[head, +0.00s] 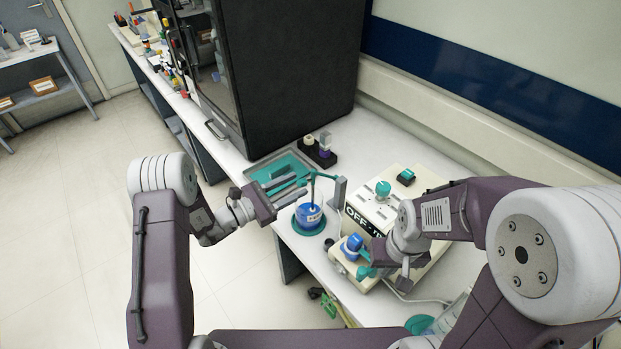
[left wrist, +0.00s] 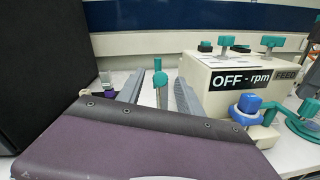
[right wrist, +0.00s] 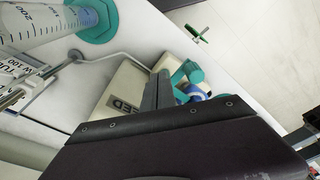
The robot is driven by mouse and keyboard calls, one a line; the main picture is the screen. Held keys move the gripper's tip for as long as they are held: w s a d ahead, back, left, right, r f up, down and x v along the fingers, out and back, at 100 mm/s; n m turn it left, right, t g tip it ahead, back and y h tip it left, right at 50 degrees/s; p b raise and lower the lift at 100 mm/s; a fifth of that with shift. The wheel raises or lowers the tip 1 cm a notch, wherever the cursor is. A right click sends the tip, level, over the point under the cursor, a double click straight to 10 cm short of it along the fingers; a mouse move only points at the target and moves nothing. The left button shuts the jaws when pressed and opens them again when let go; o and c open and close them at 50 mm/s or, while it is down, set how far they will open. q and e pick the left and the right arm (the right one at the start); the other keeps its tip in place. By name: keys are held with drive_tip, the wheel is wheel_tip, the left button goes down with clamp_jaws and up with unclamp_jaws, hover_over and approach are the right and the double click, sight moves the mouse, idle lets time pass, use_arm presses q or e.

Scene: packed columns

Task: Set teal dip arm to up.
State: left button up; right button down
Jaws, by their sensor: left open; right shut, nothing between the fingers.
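The teal dip arm (head: 323,175) runs across from a grey upright post (head: 340,192), and a thin teal rod hangs from it toward a blue pot (head: 308,216). My left gripper (head: 304,187) is open beside the arm, just left of it. In the left wrist view a teal rounded piece (left wrist: 160,79), likely the dip arm, shows between the fingers, with no clear contact. My right gripper (head: 372,268) is shut and empty by the front of the cream pump box (head: 370,208). In the right wrist view its fingers are close to a teal fitting (right wrist: 187,73) and blue knob (right wrist: 196,91).
A teal tray (head: 262,174) and a dark block with vials (head: 318,155) lie behind the left gripper. A tall black cabinet (head: 290,70) stands at the back. A measuring cylinder (right wrist: 45,20) stands near the right gripper. A cable crosses the bench.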

sight(306, 180)
use_arm(q)
drive_tip(key=x, duration=0.6)
drive_tip(key=shift+p, duration=0.4)
clamp_jaws()
idle(0.9)
